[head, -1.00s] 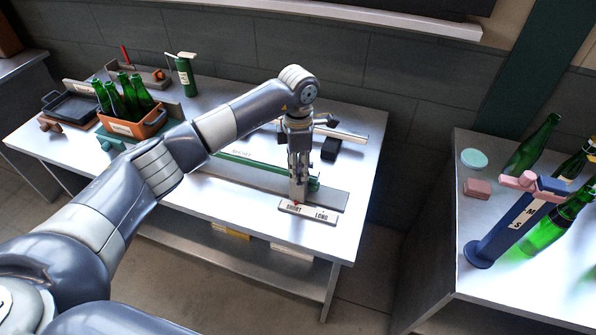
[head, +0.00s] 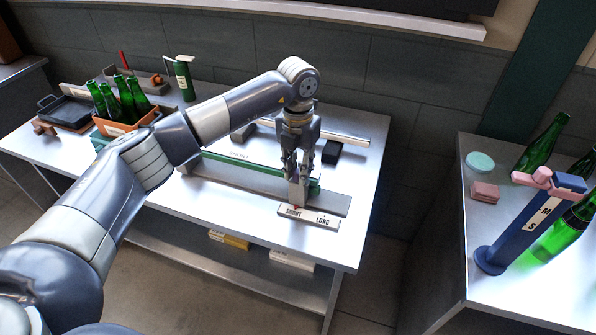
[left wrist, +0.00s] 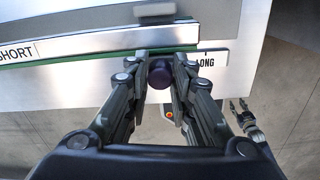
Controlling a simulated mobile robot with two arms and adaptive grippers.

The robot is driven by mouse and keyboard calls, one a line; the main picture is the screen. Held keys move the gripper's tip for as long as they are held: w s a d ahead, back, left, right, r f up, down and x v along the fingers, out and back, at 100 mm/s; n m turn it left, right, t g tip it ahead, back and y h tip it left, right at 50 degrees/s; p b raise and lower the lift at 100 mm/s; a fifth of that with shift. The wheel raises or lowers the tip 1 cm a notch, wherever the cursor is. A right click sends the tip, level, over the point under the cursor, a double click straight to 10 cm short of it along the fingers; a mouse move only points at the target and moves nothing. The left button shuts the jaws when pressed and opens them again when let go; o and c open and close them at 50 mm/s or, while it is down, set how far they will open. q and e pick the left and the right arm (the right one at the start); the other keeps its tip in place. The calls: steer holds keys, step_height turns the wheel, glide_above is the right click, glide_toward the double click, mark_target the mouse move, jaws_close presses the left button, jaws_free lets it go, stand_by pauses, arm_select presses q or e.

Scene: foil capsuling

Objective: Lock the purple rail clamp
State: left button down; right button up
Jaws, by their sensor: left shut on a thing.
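The purple rail clamp (left wrist: 160,75) shows in the left wrist view as a dark purple round knob at the edge of the rail, near the LONG end of the scale. My left gripper (left wrist: 160,60) has one finger on each side of this knob and is shut on it. In the head view my left gripper (head: 303,180) points down at the right end of the green and grey rail (head: 238,182), and its fingers mostly hide the clamp. The SHORT–LONG plate (head: 318,222) lies in front, with a small red mark beside it. My right gripper (left wrist: 240,106) shows small in the left wrist view, its fingers apart.
A black block (head: 332,152) sits behind the rail. An orange crate (head: 122,127) of green bottles and a dark tray (head: 66,110) stand at the left. A right-hand table holds a blue stand (head: 520,228) and several bottles. The table's front right corner is bare.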

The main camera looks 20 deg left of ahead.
arm_select(q)
steer(key=n+b, duration=0.1)
steer(key=n, duration=0.3)
steer(key=shift+w+n, duration=0.1)
steer(key=shift+n, duration=0.3)
steer(key=n+b, duration=0.1)
steer(key=n, duration=0.4)
steer(key=n+b, duration=0.1)
steer(key=n, duration=0.8)
steer(key=shift+r+n, duration=0.1)
steer(key=shift+n, duration=0.3)
steer(key=c, duration=1.4)
jaws_free()
